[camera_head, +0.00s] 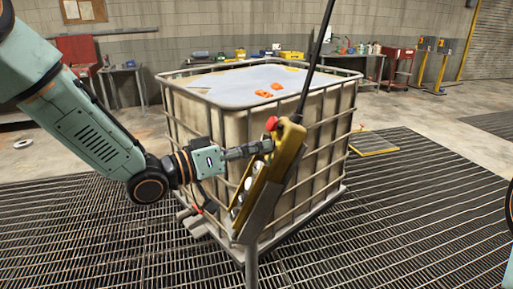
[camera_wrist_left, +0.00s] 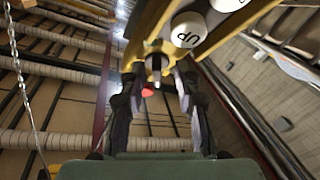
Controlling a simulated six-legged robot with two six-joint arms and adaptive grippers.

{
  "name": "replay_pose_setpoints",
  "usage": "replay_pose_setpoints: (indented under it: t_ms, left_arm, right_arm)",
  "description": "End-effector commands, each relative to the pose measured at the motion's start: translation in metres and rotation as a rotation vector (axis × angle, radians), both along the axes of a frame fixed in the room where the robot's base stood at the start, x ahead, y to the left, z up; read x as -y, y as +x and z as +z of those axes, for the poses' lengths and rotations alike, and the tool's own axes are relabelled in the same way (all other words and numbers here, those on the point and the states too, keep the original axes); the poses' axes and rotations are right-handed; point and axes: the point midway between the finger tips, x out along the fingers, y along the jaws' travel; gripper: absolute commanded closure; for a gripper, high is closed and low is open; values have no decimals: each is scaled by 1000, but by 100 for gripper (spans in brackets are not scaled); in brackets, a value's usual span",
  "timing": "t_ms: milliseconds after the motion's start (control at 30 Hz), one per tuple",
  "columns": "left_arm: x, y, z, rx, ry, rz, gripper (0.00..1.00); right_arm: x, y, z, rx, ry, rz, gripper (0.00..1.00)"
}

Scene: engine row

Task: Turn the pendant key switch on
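The yellow pendant (camera_head: 284,155) hangs tilted on a black cable in front of the caged tank, with a red button (camera_head: 271,123) near its top and pale round buttons down its face. My left gripper (camera_head: 262,149) is at its upper part, fingers pointing at the face. In the left wrist view, the fingers (camera_wrist_left: 160,82) stand apart on either side of a small metallic piece (camera_wrist_left: 155,64), perhaps the key switch; contact is unclear. A white button marked UP (camera_wrist_left: 188,30) is just beyond, and a red part (camera_wrist_left: 148,90) shows between the fingers. My right gripper is out of view.
A grey post (camera_head: 251,265) stands below the pendant. Benches and a red cabinet (camera_head: 398,62) line the back wall.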

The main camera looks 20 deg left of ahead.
Motion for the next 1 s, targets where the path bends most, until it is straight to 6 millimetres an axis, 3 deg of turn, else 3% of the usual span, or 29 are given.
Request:
replay_pose_setpoints:
  t_ms: [467, 833, 1000]
  left_arm:
    - [5, 5, 0, 0, -2, 0, 69]
    - [5, 5, 0, 1, -1, 0, 100]
    - [5, 5, 0, 1, -1, 0, 100]
  right_arm:
    - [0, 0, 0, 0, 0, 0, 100]
    - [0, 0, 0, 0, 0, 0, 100]
    - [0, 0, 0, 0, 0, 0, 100]
